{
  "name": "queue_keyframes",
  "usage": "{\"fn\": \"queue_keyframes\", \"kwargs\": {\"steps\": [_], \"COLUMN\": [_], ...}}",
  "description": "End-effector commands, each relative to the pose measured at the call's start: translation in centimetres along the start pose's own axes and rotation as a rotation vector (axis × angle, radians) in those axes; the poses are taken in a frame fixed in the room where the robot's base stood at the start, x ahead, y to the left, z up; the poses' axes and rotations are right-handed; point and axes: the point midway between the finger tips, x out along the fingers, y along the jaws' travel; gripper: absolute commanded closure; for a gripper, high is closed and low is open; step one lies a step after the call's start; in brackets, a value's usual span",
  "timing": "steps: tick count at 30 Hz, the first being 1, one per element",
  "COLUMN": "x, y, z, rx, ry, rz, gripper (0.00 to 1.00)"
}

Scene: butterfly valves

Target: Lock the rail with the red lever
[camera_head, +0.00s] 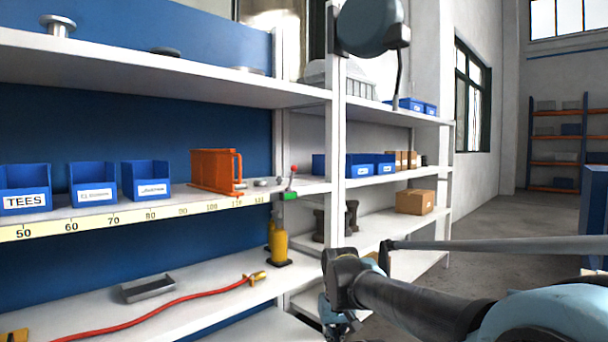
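The red lever (293,169) is a small red knob on a thin stem, standing near upright at the right end of the middle shelf. The rail (136,216) is a pale strip with a number scale along that front edge. An orange frame-like piece (212,170) stands on the shelf left of the lever. My gripper (338,328) is low at the bottom edge, below and right of the lever and apart from it. Its fingers are small and partly cut off, so their opening is unclear.
Blue bins (92,184) stand left on the middle shelf. A white shelf post (337,150) rises just right of the lever. A yellow bottle-like object (279,243) and a red hose (160,308) are on the lower shelf. Open floor (500,220) lies to the right.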

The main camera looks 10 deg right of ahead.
Motion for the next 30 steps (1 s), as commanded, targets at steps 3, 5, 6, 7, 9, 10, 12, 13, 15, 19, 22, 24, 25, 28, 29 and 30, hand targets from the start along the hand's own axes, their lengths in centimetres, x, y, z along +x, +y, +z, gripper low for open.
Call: {"fn": "queue_keyframes", "kwargs": {"steps": [3,5,6,7,9,10,12,13,15,19,22,24,25,28,29,30], "x": [-0.4,-0.9,-1.2,-1.5,-2.4,-2.9,-4.3,-5.0,-6.6,-9.6,-12.0,-13.7,-14.4,-16.8,-17.5,-18.4], "y": [-0.1,-0.2,-0.5,-0.7,-1.3,-1.7,-2.7,-3.1,-4.0,-5.3,-5.8,-5.8,-5.8,-5.3,-5.1,-4.6], "z": [0.3,0.4,0.0,-0.4,-1.9,-2.7,-4.9,-5.9,-8.6,-13.8,-18.1,-21.2,-22.5,-27.0,-28.4,-30.2], "rx": [0.002,0.009,0.018,0.027,0.061,0.078,0.123,0.144,0.196,0.291,0.363,0.414,0.437,0.509,0.529,0.558], "ry": [0.007,0.014,0.016,0.018,0.026,0.03,0.043,0.05,0.066,0.1,0.128,0.149,0.159,0.192,0.202,0.217], "rz": [-0.002,-0.013,-0.026,-0.038,-0.082,-0.105,-0.17,-0.201,-0.274,-0.41,-0.514,-0.586,-0.617,-0.72,-0.752,-0.794], "gripper": [1.0,1.0,1.0,1.0,1.0,1.0,1.0,1.0,1.0,1.0,1.0,1.0,1.0,1.0,1.0,1.0]}}
